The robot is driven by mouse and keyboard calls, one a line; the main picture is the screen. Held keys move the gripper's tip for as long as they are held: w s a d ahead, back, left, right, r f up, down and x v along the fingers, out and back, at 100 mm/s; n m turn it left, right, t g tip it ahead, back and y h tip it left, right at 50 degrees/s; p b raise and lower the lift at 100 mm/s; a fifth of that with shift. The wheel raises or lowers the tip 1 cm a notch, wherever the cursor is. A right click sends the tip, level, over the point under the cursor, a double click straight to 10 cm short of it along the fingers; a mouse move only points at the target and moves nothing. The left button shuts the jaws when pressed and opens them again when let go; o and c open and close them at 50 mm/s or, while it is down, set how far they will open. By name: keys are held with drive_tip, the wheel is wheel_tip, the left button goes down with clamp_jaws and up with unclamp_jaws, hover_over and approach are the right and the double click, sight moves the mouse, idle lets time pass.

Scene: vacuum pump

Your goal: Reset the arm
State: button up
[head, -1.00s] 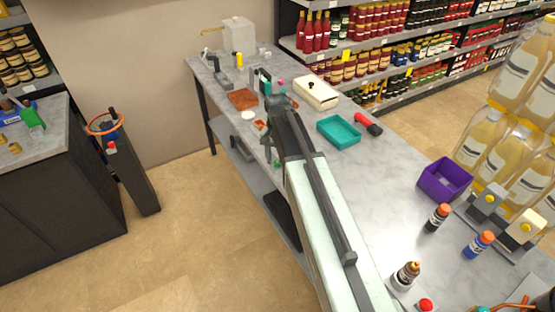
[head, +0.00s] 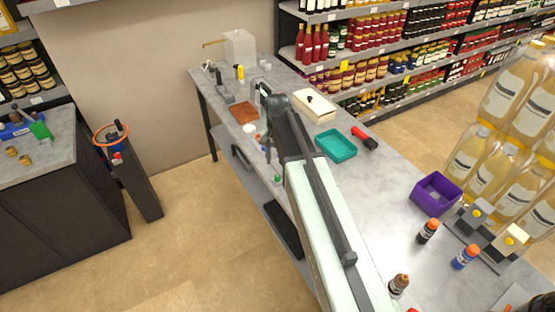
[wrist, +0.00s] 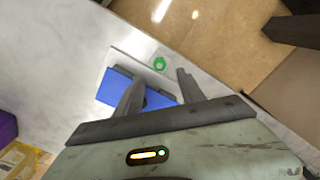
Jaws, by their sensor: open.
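My arm (head: 322,220) stretches from the bottom of the head view up over the long grey workbench, bent at a dark joint (head: 278,103). My gripper's far end is mostly hidden behind the arm in the head view. In the wrist view my gripper (wrist: 157,88) is open, its two dark fingers apart. A blue block-like thing (wrist: 110,90) shows beyond the fingers, partly covered by the left one.
On the workbench (head: 395,195) stand a teal tray (head: 336,146), a cream box (head: 315,104), a red-handled tool (head: 364,138), a purple bin (head: 437,193) and small bottles (head: 428,231). Large bottles (head: 505,120) rise at right. Open floor (head: 200,235) lies left.

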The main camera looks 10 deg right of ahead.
drive_tip(key=shift+s+f, duration=0.25)
drive_tip(key=s+n+b, duration=0.1)
drive_tip(key=s+n, duration=0.4)
drive_tip(key=s, duration=0.9)
drive_tip(key=shift+d+f+n, duration=0.2)
drive_tip(key=shift+f+n, duration=0.1)
drive_tip(key=shift+f, duration=0.05)
